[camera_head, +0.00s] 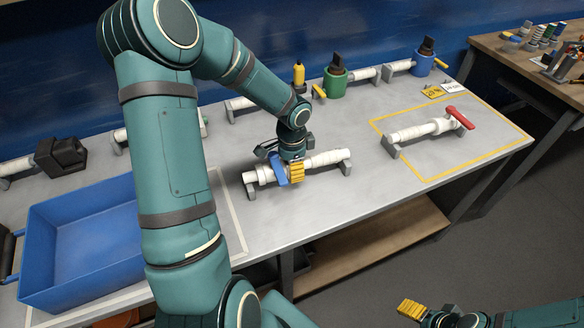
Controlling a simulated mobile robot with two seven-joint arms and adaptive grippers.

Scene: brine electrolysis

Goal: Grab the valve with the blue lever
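The valve with the blue lever sits in a white pipe piece (326,160) on two grey supports in the middle of the table. Its blue lever (278,169) stands up just left of the gripper's yellow finger pads. My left gripper (290,172) is pointed down right at the valve, its yellow pads overlapping the pipe beside the lever. The far finger is mostly hidden, so I cannot tell whether it is closed on the valve. My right gripper (412,309) is low at the bottom right, away from the table; its finger opening is unclear.
A similar white pipe with a red lever (460,118) lies inside a yellow outline at right. A blue bin (85,245) stands at left. Pipes with a green device (335,83) and a blue device (423,64) line the back. Bare table lies in front of the valve.

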